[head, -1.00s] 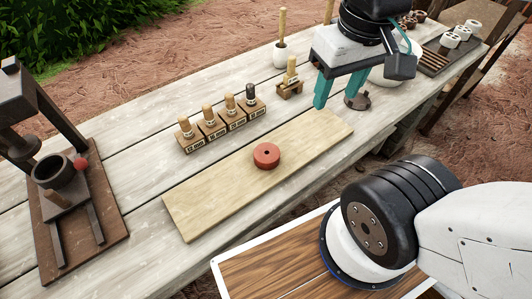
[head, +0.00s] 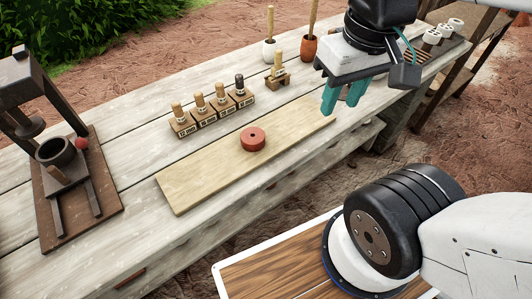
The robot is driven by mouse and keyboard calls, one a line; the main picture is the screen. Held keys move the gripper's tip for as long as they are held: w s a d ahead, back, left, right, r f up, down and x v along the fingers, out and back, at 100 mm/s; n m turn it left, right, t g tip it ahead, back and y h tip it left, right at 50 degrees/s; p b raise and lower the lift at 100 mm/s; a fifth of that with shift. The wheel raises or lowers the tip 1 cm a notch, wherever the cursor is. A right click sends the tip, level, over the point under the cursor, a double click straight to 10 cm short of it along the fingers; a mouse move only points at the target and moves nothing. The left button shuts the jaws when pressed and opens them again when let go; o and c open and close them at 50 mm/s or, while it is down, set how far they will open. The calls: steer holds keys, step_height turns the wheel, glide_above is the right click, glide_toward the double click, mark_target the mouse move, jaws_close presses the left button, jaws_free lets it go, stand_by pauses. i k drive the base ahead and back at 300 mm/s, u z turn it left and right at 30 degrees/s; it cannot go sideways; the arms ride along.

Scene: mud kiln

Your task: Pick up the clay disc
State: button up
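The clay disc (head: 252,140) is a short red-brown cylinder with a small dark hole in its top. It lies flat on a pale wooden board (head: 200,182) on the table. My gripper (head: 342,97) has teal fingers pointing down and is up and to the right of the disc, near the board's right end and apart from the disc. The two fingers show with a gap between them, and nothing is seen between them.
Several wooden blocks with pegs (head: 212,114) stand just behind the board. A dark press (head: 68,180) stands at the left. Two pots with upright sticks (head: 308,48) and a small stand (head: 278,77) are at the back. The front strip of the table (head: 150,240) is mostly clear.

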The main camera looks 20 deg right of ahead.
mark_target(252, 144)
steer(key=k, duration=0.2)
steer(key=u, duration=2.95)
steer(key=i, duration=1.15)
steer(key=z, duration=3.2)
